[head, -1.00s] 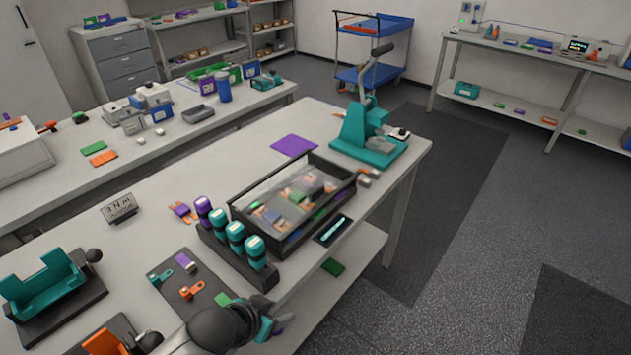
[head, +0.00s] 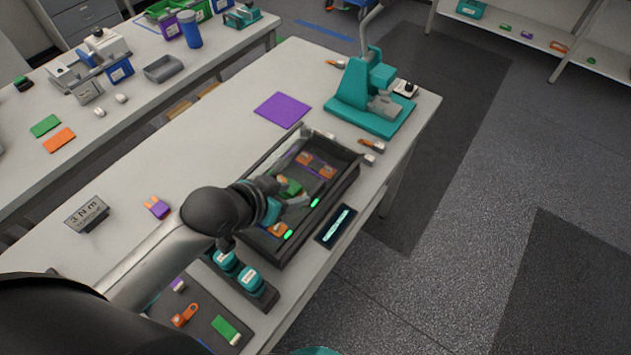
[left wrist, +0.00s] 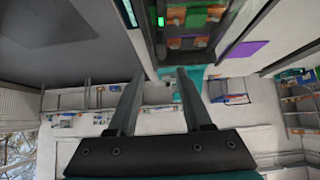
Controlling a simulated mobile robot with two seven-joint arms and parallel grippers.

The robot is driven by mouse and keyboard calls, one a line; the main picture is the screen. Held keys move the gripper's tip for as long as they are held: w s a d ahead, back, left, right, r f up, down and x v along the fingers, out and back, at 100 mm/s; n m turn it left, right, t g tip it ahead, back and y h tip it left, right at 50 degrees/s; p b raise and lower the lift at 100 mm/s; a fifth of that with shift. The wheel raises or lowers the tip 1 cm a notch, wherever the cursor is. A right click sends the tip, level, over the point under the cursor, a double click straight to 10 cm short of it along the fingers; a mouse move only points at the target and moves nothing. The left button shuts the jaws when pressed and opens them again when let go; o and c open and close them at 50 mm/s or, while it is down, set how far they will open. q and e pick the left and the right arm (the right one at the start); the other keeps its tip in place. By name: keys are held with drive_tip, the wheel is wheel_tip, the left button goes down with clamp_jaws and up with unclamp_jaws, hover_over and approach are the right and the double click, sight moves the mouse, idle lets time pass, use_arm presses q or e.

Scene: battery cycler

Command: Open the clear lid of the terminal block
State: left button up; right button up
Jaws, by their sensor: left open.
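The terminal block is a long black tray (head: 341,187) on the near bench, with orange and green parts inside. Its clear lid (head: 272,152) appears to stand raised along the tray's far left long side, and the parts show without the earlier haze. The tray also shows at the top of the left wrist view (left wrist: 190,42). My left gripper (head: 298,201) is over the tray's near half. In the left wrist view its two fingers (left wrist: 156,75) are apart with nothing between them. My left arm hides the tray's near left corner.
Teal-capped holders (head: 250,279) stand in a rack by the tray's near end. A teal press (head: 370,100) stands beyond its far end. A small dark display (head: 335,226) lies at the bench's right edge. A purple mat (head: 282,109) lies behind the tray, with clear bench around it.

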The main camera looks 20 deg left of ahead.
sight(316, 188)
use_arm(q)
drive_tip(key=b+x, duration=0.1)
drive_tip(key=x, duration=0.9)
drive_tip(key=shift+w+f, duration=0.2)
drive_tip(key=shift+w, duration=0.1)
drive_tip(key=shift+x, duration=0.85)
use_arm(e)
drive_tip(key=shift+w+a+f, duration=0.45)
drive_tip(key=shift+w+f, duration=0.25)
drive_tip(key=shift+w, duration=0.1)
use_arm(q)
drive_tip(key=shift+c, duration=1.4)
clamp_jaws()
use_arm(e)
drive_tip(key=shift+s+d, duration=0.1)
drive_tip(key=shift+d, duration=0.15)
